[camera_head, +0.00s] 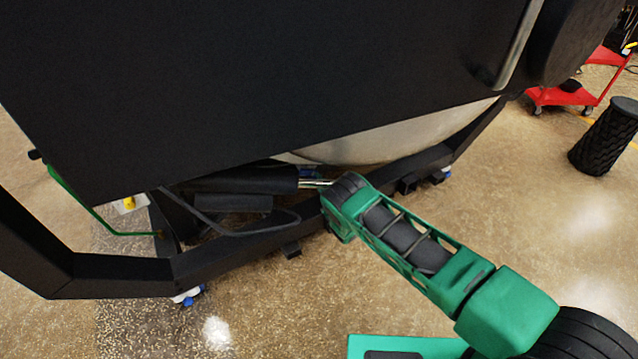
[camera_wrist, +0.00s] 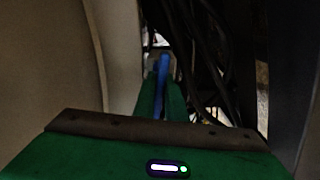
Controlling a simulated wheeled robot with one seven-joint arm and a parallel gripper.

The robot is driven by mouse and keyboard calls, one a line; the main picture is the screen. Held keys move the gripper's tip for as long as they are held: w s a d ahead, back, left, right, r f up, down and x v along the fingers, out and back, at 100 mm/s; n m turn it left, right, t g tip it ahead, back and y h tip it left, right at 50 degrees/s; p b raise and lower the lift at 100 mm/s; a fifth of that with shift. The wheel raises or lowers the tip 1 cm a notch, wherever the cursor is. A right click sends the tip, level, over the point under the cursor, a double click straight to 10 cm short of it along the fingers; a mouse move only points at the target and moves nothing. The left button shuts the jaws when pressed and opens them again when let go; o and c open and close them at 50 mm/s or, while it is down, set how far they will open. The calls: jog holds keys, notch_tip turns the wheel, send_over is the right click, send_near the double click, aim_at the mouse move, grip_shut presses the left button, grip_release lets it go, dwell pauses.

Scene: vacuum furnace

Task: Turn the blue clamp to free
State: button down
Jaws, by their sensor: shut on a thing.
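The blue clamp (camera_wrist: 163,72) shows as a narrow upright blue bar at the upper middle of the wrist view. My gripper (camera_wrist: 161,98) reaches up to it from below, with its two green fingers closed around the bar's lower part. The upper end of the bar sticks out past the fingertips. In the head view my green arm reaches under the dark furnace body, and the gripper is hidden there.
The furnace body (camera_head: 230,90) hangs low over the arm. The black frame (camera_head: 120,272) crosses just in front and below. In the wrist view a pale curved wall (camera_wrist: 50,70) is close on the left, and dark cables (camera_wrist: 200,60) hang on the right.

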jog(key=shift+s+a+f+n, duration=0.1)
jog(key=shift+f+n, duration=0.05)
jog(key=shift+n, duration=0.55)
jog(key=c, duration=1.8)
grip_release()
jog(key=v, duration=1)
jog(key=shift+s+d, duration=0.25)
jog(key=shift+d, duration=0.1)
